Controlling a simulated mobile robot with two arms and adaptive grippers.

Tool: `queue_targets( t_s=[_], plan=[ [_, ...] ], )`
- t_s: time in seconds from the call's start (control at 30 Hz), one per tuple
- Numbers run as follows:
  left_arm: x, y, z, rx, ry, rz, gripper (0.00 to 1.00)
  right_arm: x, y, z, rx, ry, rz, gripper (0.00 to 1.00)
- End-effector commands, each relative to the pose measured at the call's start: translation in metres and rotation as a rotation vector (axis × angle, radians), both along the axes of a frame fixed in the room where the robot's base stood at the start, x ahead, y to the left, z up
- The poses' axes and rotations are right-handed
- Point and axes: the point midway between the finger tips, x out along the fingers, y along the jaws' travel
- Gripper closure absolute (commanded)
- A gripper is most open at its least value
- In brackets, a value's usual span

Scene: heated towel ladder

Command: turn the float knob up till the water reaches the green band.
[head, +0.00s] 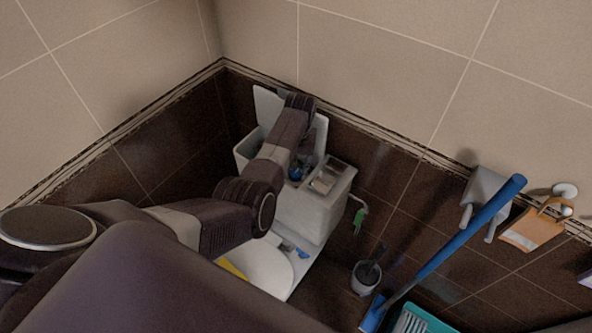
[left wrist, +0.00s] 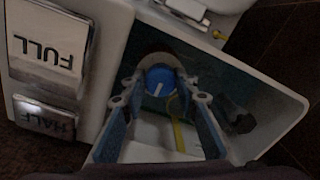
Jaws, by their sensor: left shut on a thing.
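The open white cistern (head: 308,212) stands in the corner of the room. Its blue float knob (left wrist: 160,81), with a white mark on top, sits inside it in the left wrist view. My left gripper (left wrist: 162,88) reaches down into the cistern, and its two fingers are shut on the knob from both sides. In the head view the gripper (head: 297,171) is small and partly hidden by my arm. A yellow strip (left wrist: 177,128) runs below the knob. I cannot make out the water line or a green band. My right gripper is not in view.
Flush plates marked FULL (left wrist: 47,45) and HALF (left wrist: 45,118) lie beside the opening. A white panel (head: 268,105) stands behind the cistern. The toilet seat (head: 262,262) is below. A brush holder (head: 366,278), a blue-handled tool (head: 450,243) and a teal crate (head: 418,322) are at right.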

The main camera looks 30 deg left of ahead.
Motion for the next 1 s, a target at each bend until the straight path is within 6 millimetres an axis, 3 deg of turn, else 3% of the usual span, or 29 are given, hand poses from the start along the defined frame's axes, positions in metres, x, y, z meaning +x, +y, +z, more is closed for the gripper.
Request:
queue_targets(
  t_s=[0.2, 0.37, 0.67, 0.7, 0.73, 1.0],
  plan=[
    [-0.001, 0.001, 0.005, 0.002, 0.001, -0.215, 0.96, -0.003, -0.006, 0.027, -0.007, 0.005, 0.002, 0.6],
    [0.0, 0.001, 0.002, 0.001, 0.0, -0.307, 0.96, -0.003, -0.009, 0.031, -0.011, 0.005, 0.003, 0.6],
    [0.0, 0.0, 0.0, 0.001, -0.002, -0.315, 0.96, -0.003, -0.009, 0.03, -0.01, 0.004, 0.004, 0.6],
    [0.0, 0.0, 0.0, 0.001, -0.002, -0.315, 0.68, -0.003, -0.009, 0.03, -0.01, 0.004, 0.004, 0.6],
    [0.0, 0.0, 0.0, 0.001, -0.002, -0.315, 0.64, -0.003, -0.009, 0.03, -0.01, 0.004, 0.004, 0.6],
    [0.0, 0.0, 0.001, 0.0, -0.001, -0.314, 0.64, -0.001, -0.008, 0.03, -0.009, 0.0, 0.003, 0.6]
  ],
)
